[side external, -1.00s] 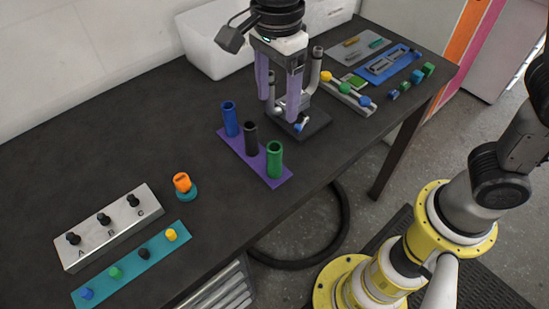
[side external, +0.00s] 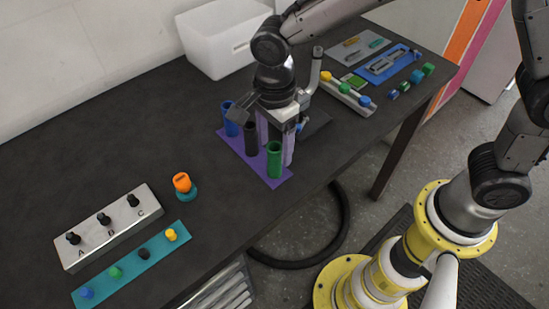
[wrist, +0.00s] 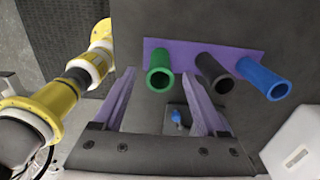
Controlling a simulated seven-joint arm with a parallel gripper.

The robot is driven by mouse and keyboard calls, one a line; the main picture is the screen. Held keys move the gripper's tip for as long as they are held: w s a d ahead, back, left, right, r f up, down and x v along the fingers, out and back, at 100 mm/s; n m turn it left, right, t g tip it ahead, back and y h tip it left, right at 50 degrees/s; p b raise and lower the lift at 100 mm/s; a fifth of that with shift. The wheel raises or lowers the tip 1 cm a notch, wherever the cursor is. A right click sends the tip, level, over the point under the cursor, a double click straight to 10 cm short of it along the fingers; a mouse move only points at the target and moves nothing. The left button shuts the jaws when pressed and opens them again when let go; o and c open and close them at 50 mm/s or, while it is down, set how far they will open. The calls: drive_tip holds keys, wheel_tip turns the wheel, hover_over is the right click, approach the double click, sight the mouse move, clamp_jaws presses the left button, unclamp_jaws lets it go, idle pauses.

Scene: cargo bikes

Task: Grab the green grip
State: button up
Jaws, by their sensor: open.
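The green grip (side external: 274,162) is an upright hollow tube at the front end of a purple base strip (side external: 235,147). A black grip (side external: 250,138) and a blue grip (side external: 230,119) stand in line behind it. My gripper (side external: 277,152) is open and empty, low behind and right of the green grip, which hides part of it. In the wrist view, the green grip (wrist: 160,76) appears just past and between the spread purple fingertips. Contact cannot be told.
An orange knob on a teal base (side external: 183,185) stands left of the strip. A lettered switch box (side external: 110,225) and teal strip (side external: 130,265) lie front left. A white bin (side external: 212,45) is behind. A dark plate (side external: 316,122) lies to the right.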

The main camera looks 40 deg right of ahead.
drive_tip(key=shift+f, duration=0.6)
clamp_jaws()
drive_tip(key=shift+r, duration=0.15)
